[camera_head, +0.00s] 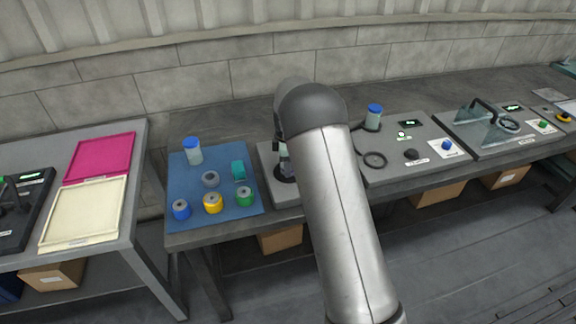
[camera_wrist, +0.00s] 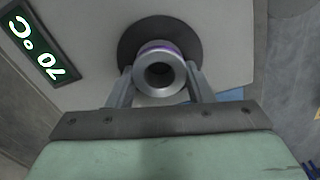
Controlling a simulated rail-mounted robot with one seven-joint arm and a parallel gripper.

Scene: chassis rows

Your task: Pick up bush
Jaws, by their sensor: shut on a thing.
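The bush (camera_wrist: 159,74) is a grey metal sleeve with a dark bore and a purple band near its far end, in the wrist view. My gripper (camera_wrist: 160,71) is shut on it, one finger on each side. Behind the bush is a dark round disc (camera_wrist: 185,35) on a light grey panel. I cannot tell whether the bush touches the disc. In the head view my arm hides most of the gripper, and the disc (camera_head: 286,174) shows partly beside it.
A display (camera_wrist: 40,45) reading 70 °C is beside the disc. Another device (camera_head: 425,170) with a blue-lidded jar (camera_head: 373,118) stands right of my arm.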

